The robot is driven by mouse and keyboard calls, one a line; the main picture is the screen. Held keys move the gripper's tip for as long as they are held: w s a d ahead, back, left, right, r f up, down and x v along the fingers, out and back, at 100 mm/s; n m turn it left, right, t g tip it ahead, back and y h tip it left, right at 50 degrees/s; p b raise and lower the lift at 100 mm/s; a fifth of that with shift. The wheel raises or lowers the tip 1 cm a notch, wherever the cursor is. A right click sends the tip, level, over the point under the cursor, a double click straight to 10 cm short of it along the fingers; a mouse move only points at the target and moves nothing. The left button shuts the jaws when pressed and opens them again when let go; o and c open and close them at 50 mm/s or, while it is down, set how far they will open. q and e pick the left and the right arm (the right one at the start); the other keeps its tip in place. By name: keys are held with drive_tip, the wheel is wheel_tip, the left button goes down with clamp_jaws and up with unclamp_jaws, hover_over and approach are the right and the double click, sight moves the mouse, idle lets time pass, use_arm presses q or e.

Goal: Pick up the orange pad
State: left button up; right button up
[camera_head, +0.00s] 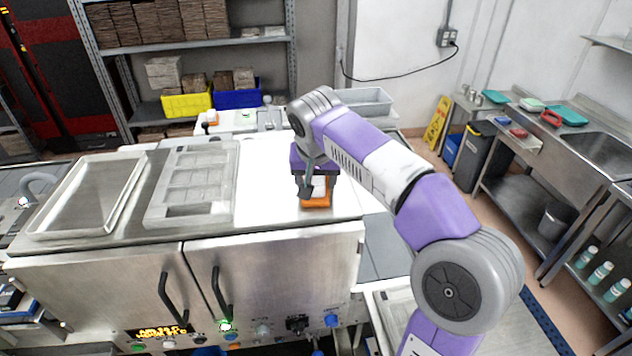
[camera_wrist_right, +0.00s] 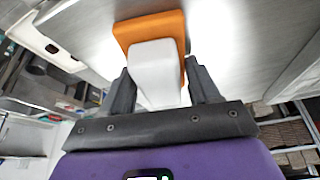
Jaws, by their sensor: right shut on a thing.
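The orange pad (camera_head: 315,201) is at the right end of the steel machine's top, under my right gripper (camera_head: 318,188). It has an orange base and a white block-shaped handle (camera_wrist_right: 155,68) on it. In the right wrist view the orange base (camera_wrist_right: 150,28) shows beyond the handle, and the right gripper (camera_wrist_right: 163,92) has a dark finger on each side of the handle, shut on it. I cannot tell whether the pad touches the surface. My left gripper is not in view.
A shallow metal tray (camera_head: 52,222) and a grey mould with compartments (camera_head: 153,212) lie to the left on the machine top (camera_head: 265,200). The top between mould and pad is clear. Shelves with yellow (camera_head: 187,104) and blue bins (camera_head: 237,98) stand behind. A sink counter is at right.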

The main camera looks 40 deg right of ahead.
drive_tip(key=shift+r, duration=0.15)
wheel_tip(320, 180, up, 10)
drive_tip(key=p, duration=0.3)
